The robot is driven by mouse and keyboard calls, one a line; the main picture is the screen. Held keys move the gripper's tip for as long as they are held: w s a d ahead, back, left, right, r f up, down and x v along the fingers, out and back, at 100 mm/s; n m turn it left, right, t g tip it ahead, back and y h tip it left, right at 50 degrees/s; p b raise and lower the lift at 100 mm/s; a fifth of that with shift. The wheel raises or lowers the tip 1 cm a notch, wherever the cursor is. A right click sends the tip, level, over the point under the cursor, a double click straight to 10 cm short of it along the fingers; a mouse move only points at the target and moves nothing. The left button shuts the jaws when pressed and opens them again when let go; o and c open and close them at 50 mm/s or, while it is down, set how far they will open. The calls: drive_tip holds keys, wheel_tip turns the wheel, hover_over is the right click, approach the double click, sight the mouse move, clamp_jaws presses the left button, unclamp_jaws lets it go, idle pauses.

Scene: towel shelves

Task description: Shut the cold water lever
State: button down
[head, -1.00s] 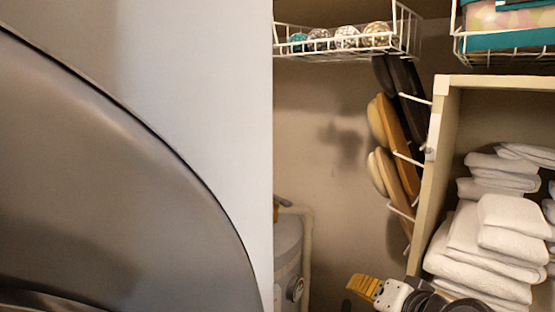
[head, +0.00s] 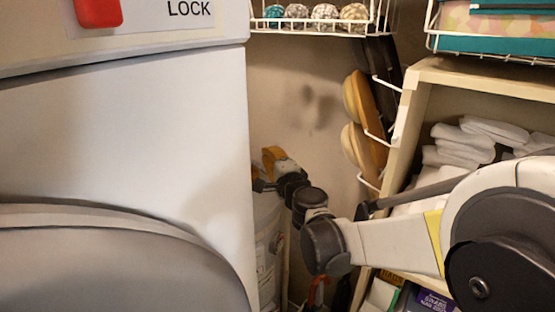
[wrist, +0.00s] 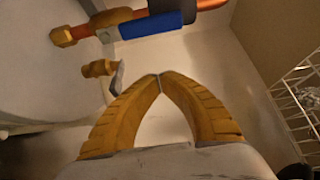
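The blue lever (wrist: 152,25) lies along an orange-brown pipe (wrist: 105,18) at the top of the wrist view. I take it for the cold water lever; I cannot make it out in the head view. My gripper (wrist: 159,77) has its yellow fingertips together with nothing between them. The lever is beyond the tips, apart from them in the picture. A brass fitting (wrist: 98,68) with a grey metal piece is left of the fingertips. In the head view my gripper (head: 272,158) is above the water heater (head: 267,235), partly behind the white appliance's edge.
A large white appliance (head: 120,140) fills the left of the head view. A shelf unit (head: 408,110) with white towels (head: 465,140) stands right. Wooden-backed brushes (head: 365,110) hang on the wall beside my arm. A wire basket (head: 320,28) is above. The gap between is narrow.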

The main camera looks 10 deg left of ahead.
drive_tip(key=x, duration=0.3)
drive_tip(key=shift+w+a, duration=0.15)
drive_tip(key=shift+w, duration=0.15)
drive_tip(key=s+a, duration=0.2)
drive_tip(key=s, duration=0.1)
drive_tip(key=shift+s+a+p, duration=0.1)
drive_tip(key=shift+s+p, duration=0.1)
drive_tip(key=shift+p, duration=0.1)
drive_tip(key=shift+s, duration=0.1)
drive_tip(key=shift+a, duration=0.2)
drive_tip(key=shift+s, duration=0.1)
drive_tip(key=shift+s+r, duration=0.1)
drive_tip(key=shift+r, duration=0.05)
